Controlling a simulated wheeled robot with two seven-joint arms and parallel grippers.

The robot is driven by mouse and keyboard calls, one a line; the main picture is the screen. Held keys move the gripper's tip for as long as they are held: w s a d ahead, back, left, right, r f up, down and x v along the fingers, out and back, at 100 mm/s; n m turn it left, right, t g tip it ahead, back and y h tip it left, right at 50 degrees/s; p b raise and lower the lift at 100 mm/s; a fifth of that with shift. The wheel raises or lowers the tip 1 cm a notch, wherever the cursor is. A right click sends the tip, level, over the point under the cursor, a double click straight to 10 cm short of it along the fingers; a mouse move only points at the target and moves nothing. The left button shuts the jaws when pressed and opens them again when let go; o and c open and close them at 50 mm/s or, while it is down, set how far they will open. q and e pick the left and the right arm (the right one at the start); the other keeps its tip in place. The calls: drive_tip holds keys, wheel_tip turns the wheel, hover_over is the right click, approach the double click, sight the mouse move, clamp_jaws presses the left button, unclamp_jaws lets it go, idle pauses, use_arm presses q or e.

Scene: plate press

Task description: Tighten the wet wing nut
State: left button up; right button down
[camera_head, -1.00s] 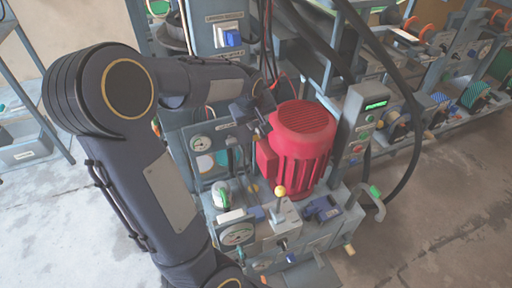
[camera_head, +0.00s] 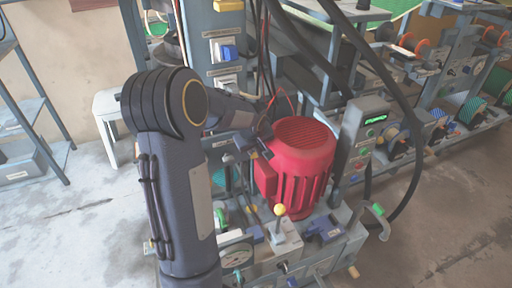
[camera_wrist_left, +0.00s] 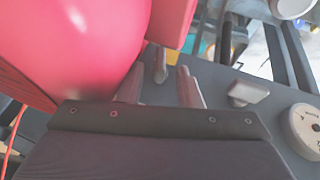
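My left gripper (camera_head: 256,148) is beside the left side of the red motor (camera_head: 300,165), above the grey panel of the press. In the left wrist view its two fingers (camera_wrist_left: 160,78) are apart. A small grey upright piece (camera_wrist_left: 160,64) shows between and beyond the fingertips; I cannot tell if it is a wing nut or if the fingers touch it. A pale grey winged or bar-shaped piece (camera_wrist_left: 248,92) stands on the panel to their right. No label or wetness can be read, so I cannot tell which part is the wet wing nut. My right gripper is not in view.
The red motor (camera_wrist_left: 75,45) fills the upper left of the wrist view, close to the fingers. A white round dial (camera_wrist_left: 304,130) is at right. A yellow-knobbed lever (camera_head: 280,210) and a control box with a green display (camera_head: 366,130) stand nearby. Black hoses arch at right.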

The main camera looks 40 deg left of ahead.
use_arm(q)
clamp_jaws()
drive_tip(key=shift+w+d+r+g+y+p, duration=0.3)
drive_tip(key=shift+g+p, duration=0.3)
drive_tip(key=shift+p, duration=0.3)
drive_tip(key=shift+a+f+m+g+y+p, duration=0.1)
drive_tip(key=shift+f+m+g+y+p, duration=0.25)
drive_tip(key=shift+g, duration=0.35)
drive_tip(key=shift+r, duration=0.1)
unclamp_jaws()
